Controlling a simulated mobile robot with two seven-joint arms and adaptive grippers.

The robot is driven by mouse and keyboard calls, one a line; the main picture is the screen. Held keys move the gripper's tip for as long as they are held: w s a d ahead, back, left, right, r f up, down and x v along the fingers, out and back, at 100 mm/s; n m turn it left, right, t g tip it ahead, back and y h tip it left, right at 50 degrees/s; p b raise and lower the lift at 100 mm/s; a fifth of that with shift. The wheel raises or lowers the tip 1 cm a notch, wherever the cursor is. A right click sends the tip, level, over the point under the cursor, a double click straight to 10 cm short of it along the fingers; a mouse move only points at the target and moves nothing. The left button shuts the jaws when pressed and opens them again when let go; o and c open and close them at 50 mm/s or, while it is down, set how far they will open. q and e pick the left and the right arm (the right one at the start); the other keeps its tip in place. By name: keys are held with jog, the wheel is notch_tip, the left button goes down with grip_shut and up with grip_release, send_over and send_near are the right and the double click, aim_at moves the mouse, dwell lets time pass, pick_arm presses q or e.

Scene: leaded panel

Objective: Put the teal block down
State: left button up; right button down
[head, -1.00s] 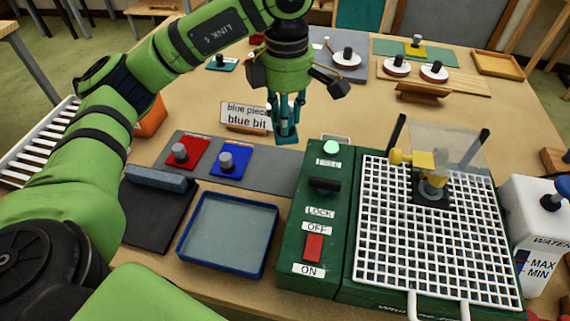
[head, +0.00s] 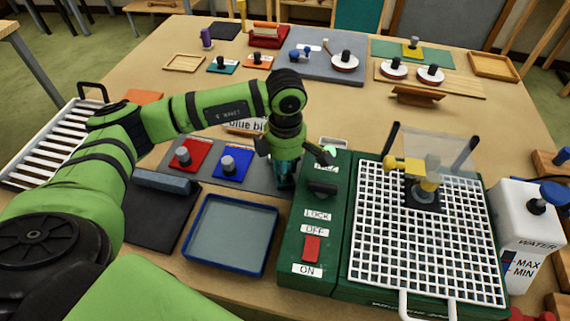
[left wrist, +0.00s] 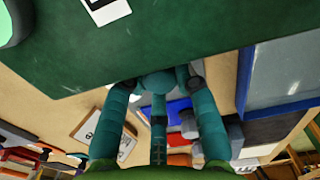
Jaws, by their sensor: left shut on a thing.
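My left gripper (head: 285,172) points down beside the left wall of the green grinder (head: 312,265), over the right end of the grey mat (head: 262,178). Its dark teal fingers are closed around a small teal block (left wrist: 157,83), seen between the fingertips in the left wrist view. The fingers and similar colours hide most of the block. I cannot tell whether it touches the mat. A blue block (head: 233,166) and a red block (head: 188,156), each with a grey knob, sit on the mat to the left. My right gripper is not in view.
A blue-rimmed tray (head: 231,266) lies in front of the mat. The grinder's white grid (head: 420,250) and a white water tank (head: 520,225) stand right. A "blue bit" sign (head: 240,127) is partly hidden behind my arm. A teal tile with a black knob (head: 222,65) lies farther back.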

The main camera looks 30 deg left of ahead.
pick_arm(q)
jog(key=shift+f, duration=0.1)
jog(key=o, duration=0.7)
jog(key=shift+f, duration=0.1)
jog(key=shift+c, duration=0.2)
jog(key=shift+o, duration=0.6)
